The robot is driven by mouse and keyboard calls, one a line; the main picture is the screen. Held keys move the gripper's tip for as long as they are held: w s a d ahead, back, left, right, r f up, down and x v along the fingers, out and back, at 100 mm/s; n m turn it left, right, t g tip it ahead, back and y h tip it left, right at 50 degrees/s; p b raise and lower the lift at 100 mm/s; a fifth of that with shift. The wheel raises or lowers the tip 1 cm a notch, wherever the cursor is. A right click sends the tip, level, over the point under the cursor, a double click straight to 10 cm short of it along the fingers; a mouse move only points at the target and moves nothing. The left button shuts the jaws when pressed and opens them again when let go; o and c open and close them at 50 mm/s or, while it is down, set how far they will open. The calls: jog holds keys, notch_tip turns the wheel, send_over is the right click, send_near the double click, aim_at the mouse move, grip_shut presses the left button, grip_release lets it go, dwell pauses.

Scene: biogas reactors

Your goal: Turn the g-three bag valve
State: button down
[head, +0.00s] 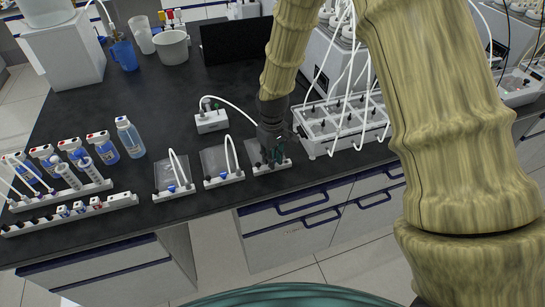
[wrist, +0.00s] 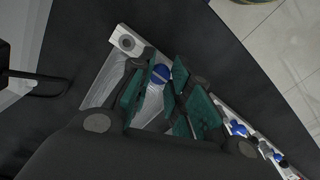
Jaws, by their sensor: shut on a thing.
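Three clear bags with white holder bars and blue valves stand in a row near the bench's front edge. The left bag (head: 171,175) and the middle bag (head: 216,158) show in the head view. The right bag's holder bar (head: 262,170) is partly hidden by my gripper (head: 275,152). In the wrist view, my gripper (wrist: 168,80) has its green fingers on either side of a blue valve (wrist: 161,72) on a white holder bar (wrist: 128,41), and is shut on it. The labels are too small to read, so I cannot tell which is g-three.
A white box (head: 212,121) with a tube stands behind the bags. A white multi-cell bath (head: 342,122) with tubes is just right of my gripper. Bottles (head: 130,137) and syringe racks (head: 70,214) stand left. Open bench lies behind the bags.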

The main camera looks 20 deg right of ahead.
jog(key=c, duration=1.3)
grip_release()
jog(key=shift+r, duration=4)
